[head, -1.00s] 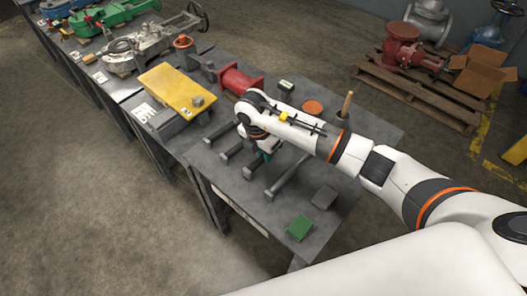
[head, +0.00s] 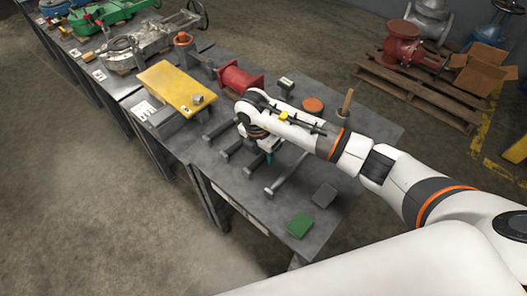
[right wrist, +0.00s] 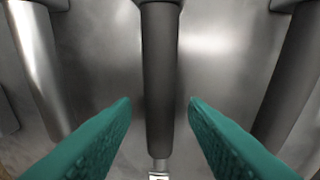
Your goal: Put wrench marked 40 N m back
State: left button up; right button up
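Several grey torque wrenches lie side by side on the dark table (head: 335,172); one near the front (head: 286,176) shows most of its handle. No marking is legible, so I cannot tell which is the 40 N m one. My right gripper (right wrist: 160,103) is open, pointing down over the wrenches. In the right wrist view its two teal fingers stand apart on either side of one dark wrench handle (right wrist: 160,70), with gaps on both sides. In the head view my right arm hides much of this gripper. My left gripper is out of view.
A green block (head: 300,225) and a dark block (head: 324,195) sit at the table's near end. A red flanged spool (head: 241,79), an orange disc (head: 313,104) and a yellow plate (head: 177,87) are farther back. Neighbouring handles (right wrist: 295,85) flank the gripper.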

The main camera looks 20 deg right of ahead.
jog(key=shift+o, duration=0.2)
notch_tip(320, 180, up, 12)
jog(key=a, duration=0.1)
jog(key=shift+a, duration=0.3)
jog(key=shift+f, duration=0.1)
